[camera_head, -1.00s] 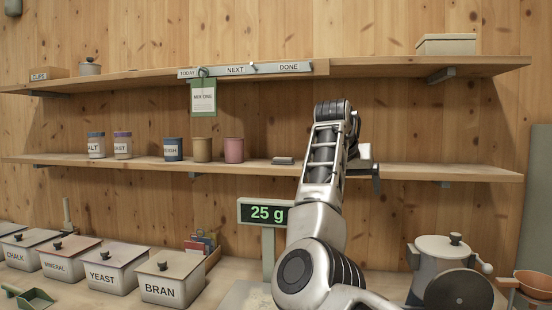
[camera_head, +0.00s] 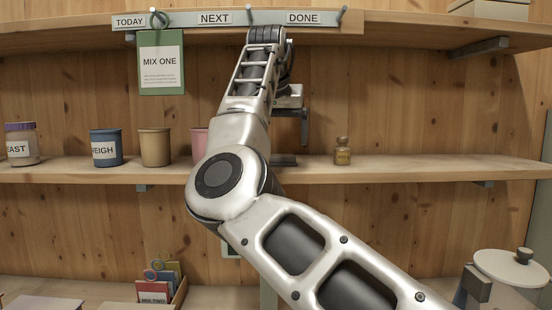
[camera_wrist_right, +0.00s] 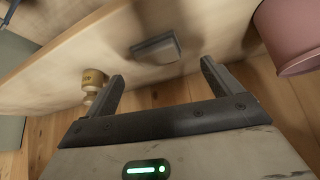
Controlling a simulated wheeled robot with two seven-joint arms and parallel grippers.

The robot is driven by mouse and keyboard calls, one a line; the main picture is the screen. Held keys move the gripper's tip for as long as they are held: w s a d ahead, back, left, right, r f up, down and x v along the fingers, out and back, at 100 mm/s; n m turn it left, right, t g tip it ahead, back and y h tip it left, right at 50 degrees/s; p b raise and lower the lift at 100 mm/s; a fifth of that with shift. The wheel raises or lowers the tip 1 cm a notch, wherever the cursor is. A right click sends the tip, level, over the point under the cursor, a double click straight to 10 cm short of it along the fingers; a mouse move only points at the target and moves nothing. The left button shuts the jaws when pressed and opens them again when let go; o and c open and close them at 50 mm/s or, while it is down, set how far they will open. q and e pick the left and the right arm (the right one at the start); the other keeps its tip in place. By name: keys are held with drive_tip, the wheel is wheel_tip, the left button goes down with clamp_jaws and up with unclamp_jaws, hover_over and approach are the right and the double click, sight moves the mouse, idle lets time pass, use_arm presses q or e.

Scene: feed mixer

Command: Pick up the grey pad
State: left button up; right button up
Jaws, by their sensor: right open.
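The grey pad (camera_head: 284,160) lies on the lower wooden shelf, partly hidden behind my right arm in the head view. In the right wrist view, the grey pad (camera_wrist_right: 157,48) shows as a small flat block on the pale shelf, just beyond the fingertips and between their lines. My right gripper (camera_wrist_right: 162,71) is open and empty, apart from the pad. In the head view, the right gripper (camera_head: 303,130) is near the pad, at the shelf's level or slightly above, mostly hidden by its own arm. My left gripper is not in view.
A small amber bottle (camera_head: 342,151) stands right of the pad on the shelf (camera_head: 420,170). A pink cup (camera_head: 199,140) stands left of it, partly behind my arm. A tan cup (camera_head: 155,147) and a blue cup (camera_head: 106,148) stand further left. The shelf right of the bottle is clear.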

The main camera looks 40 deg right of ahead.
sight(282, 155)
drive_tip(key=x, duration=0.4)
drive_tip(key=shift+s+d+f+p, duration=0.1)
drive_tip(key=shift+p, duration=0.2)
drive_tip(key=shift+d+f, duration=0.25)
drive_tip(key=shift+f, duration=0.15)
drive_tip(key=shift+w, duration=0.2)
drive_tip(key=c, duration=1)
drive_tip(key=shift+c, duration=0.2)
drive_tip(key=shift+r, duration=0.1)
